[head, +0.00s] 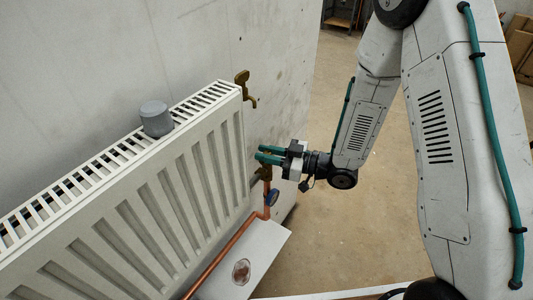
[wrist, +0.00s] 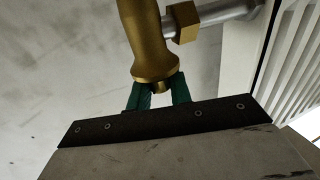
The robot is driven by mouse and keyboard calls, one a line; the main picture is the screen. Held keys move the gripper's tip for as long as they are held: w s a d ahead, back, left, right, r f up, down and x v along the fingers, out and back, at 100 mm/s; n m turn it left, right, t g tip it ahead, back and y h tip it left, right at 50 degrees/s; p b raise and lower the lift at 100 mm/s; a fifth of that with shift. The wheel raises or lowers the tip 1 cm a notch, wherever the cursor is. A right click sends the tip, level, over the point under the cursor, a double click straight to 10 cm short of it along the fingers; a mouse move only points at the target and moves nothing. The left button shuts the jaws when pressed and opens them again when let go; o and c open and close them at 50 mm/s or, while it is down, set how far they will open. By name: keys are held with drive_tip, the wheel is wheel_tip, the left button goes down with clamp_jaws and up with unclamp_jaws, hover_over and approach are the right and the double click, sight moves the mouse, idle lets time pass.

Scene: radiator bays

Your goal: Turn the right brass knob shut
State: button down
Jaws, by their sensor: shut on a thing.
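The brass knob and valve (head: 265,173) are at the right end of the white radiator (head: 150,210), above a copper pipe. My gripper (head: 264,154) reaches in from the right with its teal fingers at the top of the valve and is shut on the brass knob. In the wrist view, the brass valve (wrist: 146,45) fills the upper middle, with a side nut (wrist: 182,25) and a grey pipe running to the radiator. The teal fingers (wrist: 160,95) lie on either side of its end and are partly hidden behind it.
A grey cylinder (head: 156,119) stands on the radiator top. A blue disc (head: 272,197) sits by the copper pipe (head: 226,251). A white panel (head: 258,262) is below. Open floor (head: 300,225) lies to the right.

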drive_tip(key=m+t+h, duration=0.3)
drive_tip(key=t, duration=0.1)
drive_tip(key=m+t+h, duration=0.3)
drive_tip(key=t, duration=0.1)
drive_tip(key=shift+s+a, duration=0.15)
drive_tip(key=shift+m+t+h, duration=0.75)
drive_tip(key=shift+m+h, duration=0.45)
drive_tip(key=shift+h, duration=0.35)
drive_tip(key=shift+m+t+h, duration=0.75)
drive_tip(key=shift+m+h, duration=0.45)
drive_tip(key=shift+h, duration=0.35)
drive_tip(key=c, duration=1.3)
unclamp_jaws()
drive_tip(key=shift+h, duration=0.3)
